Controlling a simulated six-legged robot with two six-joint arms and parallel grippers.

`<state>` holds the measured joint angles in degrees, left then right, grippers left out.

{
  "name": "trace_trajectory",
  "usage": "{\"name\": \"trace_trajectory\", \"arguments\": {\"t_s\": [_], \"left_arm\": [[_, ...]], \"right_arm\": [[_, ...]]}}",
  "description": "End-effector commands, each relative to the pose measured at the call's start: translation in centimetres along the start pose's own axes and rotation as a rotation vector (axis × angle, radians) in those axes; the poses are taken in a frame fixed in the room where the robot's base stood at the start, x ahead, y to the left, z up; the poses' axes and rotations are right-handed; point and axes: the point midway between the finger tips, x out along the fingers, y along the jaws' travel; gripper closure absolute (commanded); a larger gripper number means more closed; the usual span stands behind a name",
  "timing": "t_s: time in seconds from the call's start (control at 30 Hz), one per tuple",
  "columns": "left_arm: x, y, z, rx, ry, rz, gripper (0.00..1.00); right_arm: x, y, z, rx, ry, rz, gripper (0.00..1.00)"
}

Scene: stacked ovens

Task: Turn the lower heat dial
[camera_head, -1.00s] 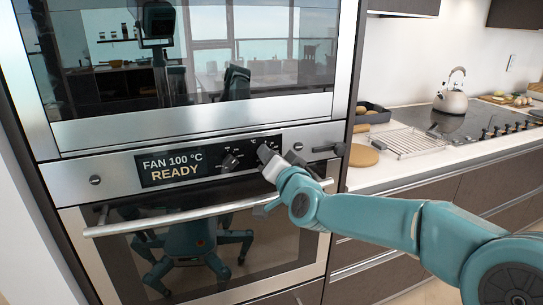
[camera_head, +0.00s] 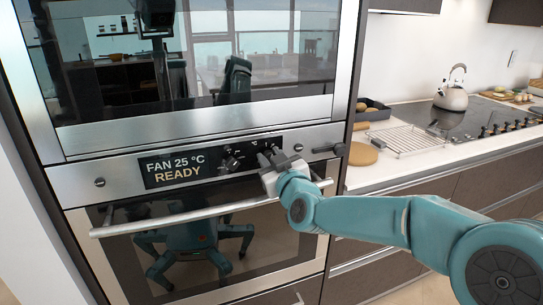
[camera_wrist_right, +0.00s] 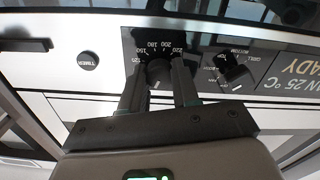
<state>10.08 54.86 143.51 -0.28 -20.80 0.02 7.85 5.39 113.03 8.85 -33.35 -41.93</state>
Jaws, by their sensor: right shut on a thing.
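The lower oven (camera_head: 75,183) has a steel control panel, and its display (camera_head: 180,168) reads "FAN 25 °C READY". The heat dial (camera_wrist_right: 158,73) is a dark round knob with temperature numbers around it in the wrist view. My right gripper (camera_wrist_right: 160,72) is shut on this dial, one dark finger on each side. In the head view my right gripper (camera_head: 268,160) is against the panel and hides most of the dial. The function dial (camera_head: 229,161) stands just left of it, and it also shows in the right wrist view (camera_wrist_right: 232,71). My left gripper is not in view.
The oven door handle (camera_head: 150,226) runs just below the panel. A timer knob (camera_wrist_right: 89,62) sits beside the heat dial. The upper oven's glass door (camera_head: 200,60) is above. A counter with a wire rack (camera_head: 407,141), a round wooden board (camera_head: 363,154) and a kettle (camera_head: 451,97) is at right.

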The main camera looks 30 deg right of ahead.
Motion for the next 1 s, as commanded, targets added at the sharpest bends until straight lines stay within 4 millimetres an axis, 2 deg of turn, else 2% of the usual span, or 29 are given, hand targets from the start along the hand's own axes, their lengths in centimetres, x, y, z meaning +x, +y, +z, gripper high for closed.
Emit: {"name": "trace_trajectory", "arguments": {"t_s": [0.43, 1.0], "left_arm": [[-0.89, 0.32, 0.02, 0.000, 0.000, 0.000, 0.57], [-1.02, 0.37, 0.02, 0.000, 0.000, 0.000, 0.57]], "right_arm": [[0.00, -0.02, -0.07, -0.282, 0.000, 0.000, 1.00], [0.00, -0.05, 0.00, -0.353, 0.000, 0.000, 1.00]]}}
